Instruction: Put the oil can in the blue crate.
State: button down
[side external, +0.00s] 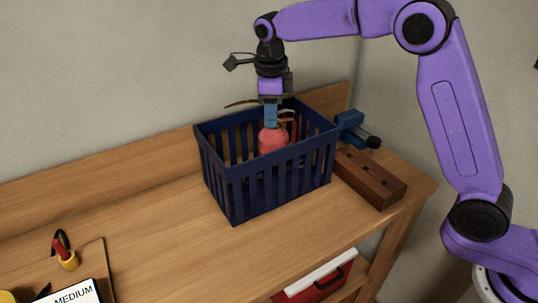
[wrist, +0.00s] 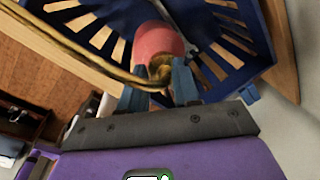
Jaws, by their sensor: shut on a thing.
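The blue crate (side external: 237,186) stands upright on the wooden bench, near the back board. The red oil can (side external: 271,141) is inside the crate's walls, its upper part showing over the front rim; its lower part is behind the slats. My gripper (side external: 270,118) points down into the crate from above and is shut on the top of the can. In the wrist view, the fingers (wrist: 159,88) are on either side of the can's brass-coloured top, with the red body (wrist: 157,42) beyond them and the crate's slats (wrist: 213,66) around. I cannot tell whether the can touches the crate floor.
A brown block with holes (side external: 368,179) and a blue vise-like tool (side external: 354,130) are right of the crate. A yellow-and-red item (side external: 67,255) and a box marked MEDIUM (side external: 75,294) are at the lower left. The bench left of the crate is clear.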

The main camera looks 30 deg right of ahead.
aim_at(271, 138)
jog(key=shift+f, duration=4.25)
jog(key=c, duration=0.8)
grip_release()
notch_tip(271, 138, up, 13)
jog(key=s, duration=0.1)
jog(key=shift+s+a, duration=0.2)
jog(key=shift+a, duration=0.25)
